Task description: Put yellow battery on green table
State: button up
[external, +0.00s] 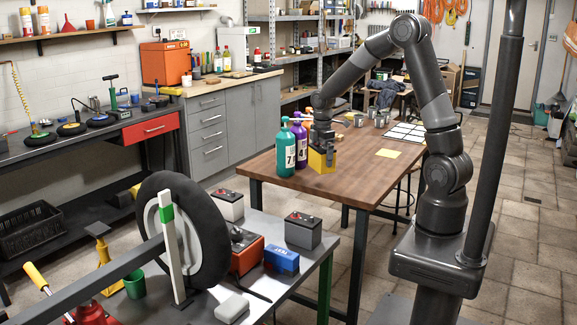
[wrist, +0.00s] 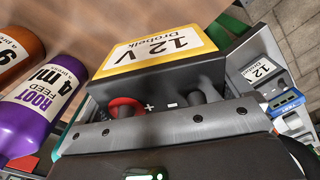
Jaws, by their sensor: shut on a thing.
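The yellow battery (external: 321,159) is in my gripper (external: 323,142), at the near left part of the brown wooden table. In the wrist view, the battery's label (wrist: 158,48) reads 12 V, and its terminals face my gripper (wrist: 165,130). I cannot tell whether the battery touches the wood or hangs just above it. The green table (external: 322,262), with a grey top and green legs, stands in the front, left of my base. It holds a grey battery (external: 303,231), which also shows at the right in the wrist view (wrist: 258,72).
A teal bottle (external: 285,150) and a purple bottle (external: 300,142) stand just left of my gripper on the wooden table (external: 345,182). A wheel (external: 205,235), a red-and-black battery (external: 246,252) and a blue box (external: 282,260) crowd the green table.

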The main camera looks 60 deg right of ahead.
jog(key=w+a+f+n, duration=0.2)
jog(key=a+n, duration=0.1)
jog(key=a, duration=0.5)
jog(key=w+a+f+n, duration=0.1)
jog(key=w+a+n, duration=0.25)
jog(key=a, duration=0.45)
jog(key=shift+w+a+f, duration=0.35)
jog(key=shift+a+f, duration=1.5)
jog(key=shift+w+a+f, duration=0.35)
jog(key=shift+a+f, duration=1.5)
jog(key=shift+f, duration=0.05)
jog(key=shift+w+a+f, duration=0.35)
jog(key=shift+a+f, duration=1.5)
jog(key=shift+f, duration=0.15)
jog(key=o, duration=1.4)
